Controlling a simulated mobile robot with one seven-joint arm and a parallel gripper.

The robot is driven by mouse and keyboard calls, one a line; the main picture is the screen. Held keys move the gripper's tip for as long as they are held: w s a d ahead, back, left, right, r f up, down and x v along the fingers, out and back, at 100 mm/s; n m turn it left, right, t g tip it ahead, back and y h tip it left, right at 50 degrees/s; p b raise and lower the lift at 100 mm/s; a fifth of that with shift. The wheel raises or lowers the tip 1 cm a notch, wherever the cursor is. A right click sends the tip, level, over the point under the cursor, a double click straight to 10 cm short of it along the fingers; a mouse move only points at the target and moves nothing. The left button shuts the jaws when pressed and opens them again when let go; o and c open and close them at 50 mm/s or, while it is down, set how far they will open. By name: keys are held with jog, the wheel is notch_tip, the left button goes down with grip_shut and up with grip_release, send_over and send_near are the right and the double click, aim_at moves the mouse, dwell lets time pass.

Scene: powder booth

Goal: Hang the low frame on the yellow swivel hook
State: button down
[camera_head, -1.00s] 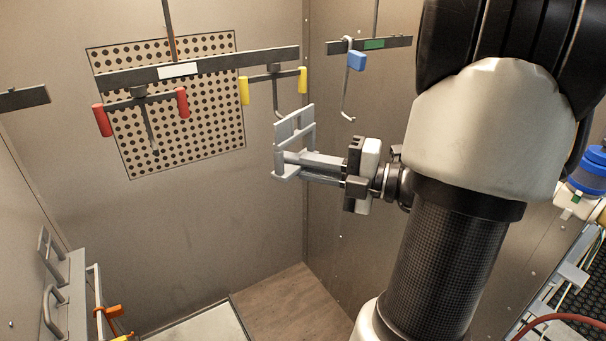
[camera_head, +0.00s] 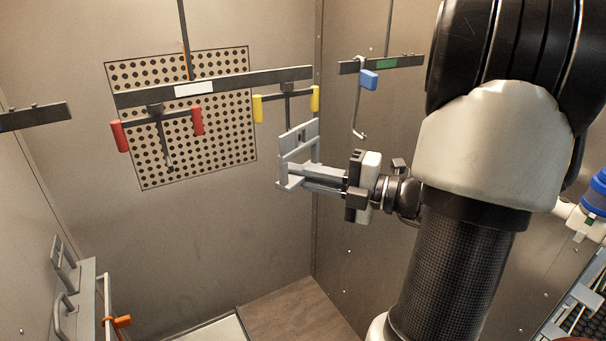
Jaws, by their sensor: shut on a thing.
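My gripper (camera_head: 338,182) is shut on a grey frame (camera_head: 299,140) and holds it in the air, with a flat plate at the top and bars below. The yellow swivel hook (camera_head: 287,97) hangs from the dark rail, with a yellow grip at each end of its crossbar. The frame is just below the hook in the picture. The hook's lower end is hidden behind the frame's plate or too small to make out. I cannot tell whether they touch, and I see no clear hanging contact.
A red-gripped hook (camera_head: 158,115) hangs left on the same rail (camera_head: 225,86). A hook with a blue block (camera_head: 369,80) hangs at right, near my gripper. A perforated panel (camera_head: 205,140) is on the back wall. A grey rack (camera_head: 78,295) stands lower left. Space below the frame is clear.

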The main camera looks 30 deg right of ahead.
jog(key=shift+w+p, duration=0.8)
jog(key=shift+w, duration=0.65)
jog(key=shift+f, duration=0.3)
jog(key=shift+f, duration=0.45)
jog(key=c, duration=1.8)
grip_release()
jog(key=shift+o, duration=0.2)
